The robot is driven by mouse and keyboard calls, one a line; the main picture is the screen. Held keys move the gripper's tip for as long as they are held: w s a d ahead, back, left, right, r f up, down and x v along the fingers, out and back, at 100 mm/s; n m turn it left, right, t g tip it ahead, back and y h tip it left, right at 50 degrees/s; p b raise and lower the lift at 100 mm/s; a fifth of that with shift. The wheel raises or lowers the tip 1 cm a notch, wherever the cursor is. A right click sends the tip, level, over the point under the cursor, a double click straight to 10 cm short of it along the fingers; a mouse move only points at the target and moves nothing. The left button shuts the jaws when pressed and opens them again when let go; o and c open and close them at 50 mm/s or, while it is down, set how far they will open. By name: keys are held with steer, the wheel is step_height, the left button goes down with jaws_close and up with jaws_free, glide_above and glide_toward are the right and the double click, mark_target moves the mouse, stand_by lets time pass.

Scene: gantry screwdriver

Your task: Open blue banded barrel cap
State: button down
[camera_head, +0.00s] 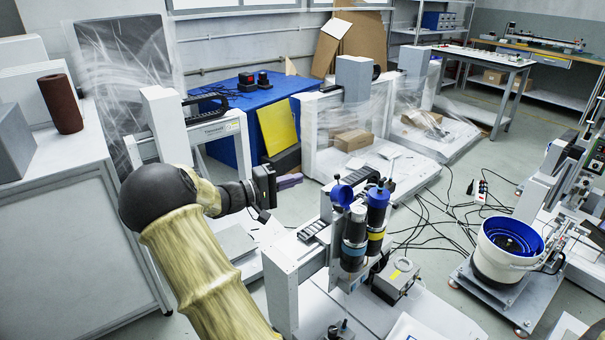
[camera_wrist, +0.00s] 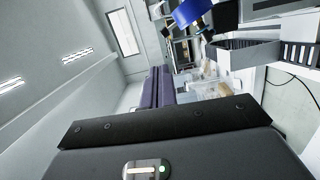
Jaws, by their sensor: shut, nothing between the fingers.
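Two dark barrels stand side by side on the gantry in the head view. The blue-banded barrel (camera_head: 353,254) is on the left, and its top looks pale. A blue cap (camera_head: 341,194) is tilted up at this barrel's top and looks raised off it. The yellow-banded barrel (camera_head: 376,233) is on the right, with a blue cap (camera_head: 378,195) sitting on it. My gripper (camera_head: 268,187) is shut and empty, left of the barrels and apart from them. A blue round part (camera_wrist: 190,12) shows at the top of the wrist view; I cannot tell which cap it is.
The white gantry post (camera_head: 281,292) stands below my gripper, left of the barrels. A grey box (camera_head: 396,278) with a yellow label is right of the barrels. A blue-lined bowl feeder (camera_head: 508,245) stands farther right. Cables lie on the floor between.

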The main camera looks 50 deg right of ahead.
steer(key=shift+w+a, duration=0.2)
steer(key=shift+a, duration=0.1)
steer(key=s+a+f+n+t+y, duration=0.1)
steer(key=s+a+f+y, duration=0.2)
steer(key=a+f+y, duration=0.25)
steer(key=s+a+f+n+t+y, duration=0.1)
steer(key=s+a+f+t+y, duration=0.1)
steer(key=s+a+f+y, duration=0.4)
steer(key=s+a+n+t+y, duration=0.1)
steer(key=s+a+t+y, duration=0.15)
steer(key=a, duration=0.95)
steer(key=s+a+n+t+y, duration=0.1)
steer(key=s+a+t+y, duration=0.15)
steer(key=a, duration=0.95)
steer(key=w+p+v, duration=0.3)
steer(key=p+v, duration=0.9)
steer(key=w+d+r+p+v, duration=0.1)
steer(key=w+p+v, duration=0.2)
steer(key=p+v, duration=1)
steer(key=w+d+r+p+v, duration=0.1)
steer(key=w+p+v, duration=0.1)
steer(key=p+v, duration=1)
steer(key=shift+w+d+r+y+p, duration=0.2)
steer(key=shift+w+r+y+p, duration=0.15)
steer(key=shift+p, duration=0.25)
